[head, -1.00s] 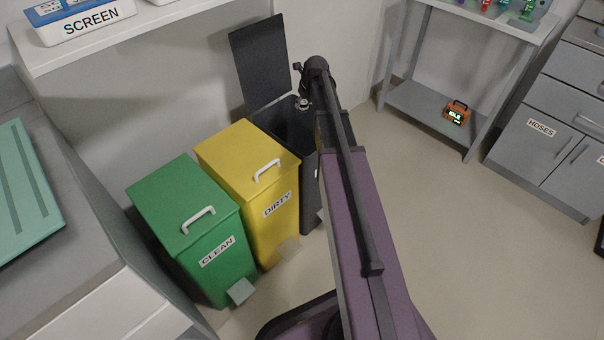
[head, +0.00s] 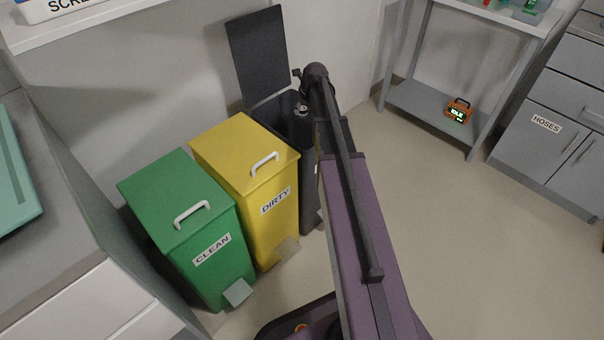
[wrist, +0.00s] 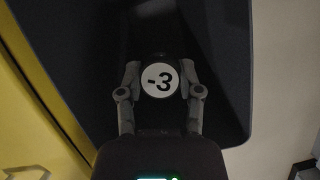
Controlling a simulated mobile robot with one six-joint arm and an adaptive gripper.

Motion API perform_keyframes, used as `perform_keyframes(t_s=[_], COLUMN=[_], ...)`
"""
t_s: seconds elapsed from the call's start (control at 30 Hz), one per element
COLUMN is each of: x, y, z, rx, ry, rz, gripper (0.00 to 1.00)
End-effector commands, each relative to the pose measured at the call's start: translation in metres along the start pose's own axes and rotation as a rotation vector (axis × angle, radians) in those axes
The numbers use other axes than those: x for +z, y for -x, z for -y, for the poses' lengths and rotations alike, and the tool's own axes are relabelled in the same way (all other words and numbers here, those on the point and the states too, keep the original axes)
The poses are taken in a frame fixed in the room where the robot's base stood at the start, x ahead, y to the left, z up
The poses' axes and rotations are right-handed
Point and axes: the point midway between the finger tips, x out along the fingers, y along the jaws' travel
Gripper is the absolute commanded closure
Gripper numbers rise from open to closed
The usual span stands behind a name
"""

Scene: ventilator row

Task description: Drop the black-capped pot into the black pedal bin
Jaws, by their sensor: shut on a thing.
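The black pedal bin (head: 309,185) stands at the right end of the bin row, its lid (head: 257,55) raised against the wall. My gripper (wrist: 160,78) is shut on the black-capped pot (wrist: 160,84), whose round top carries a white disc marked "-3" in the wrist view. In the head view, my gripper (head: 301,108) shows small at the bin's top, partly hidden by my arm. In the wrist view the dark bin (wrist: 225,75) lies beneath and around the pot. How high the pot is above the opening I cannot tell.
A yellow DIRTY bin (head: 245,165) stands directly left of the black bin, then a green CLEAN bin (head: 185,205); both lids are closed. A grey rack (head: 420,105) holds an orange device (head: 458,110). A cabinet marked HOSES (head: 545,130) is at right. Floor between is clear.

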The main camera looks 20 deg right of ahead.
Motion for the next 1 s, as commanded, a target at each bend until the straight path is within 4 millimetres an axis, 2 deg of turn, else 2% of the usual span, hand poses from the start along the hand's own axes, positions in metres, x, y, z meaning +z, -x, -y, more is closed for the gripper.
perform_keyframes(t_s=[0.47,0.5,0.6,1.0], x=[-0.0011,-0.0011,-0.0011,-0.0009], y=[-0.0038,-0.0038,-0.0038,-0.0039], z=[-0.0008,-0.0009,-0.0011,-0.0016], rx=[0.0,0.0,0.001,0.001], ry=[0.001,0.001,0.001,0.002], rz=[0.0,0.0,0.0,0.0], gripper=[1.0,0.41,0.13,0.13])
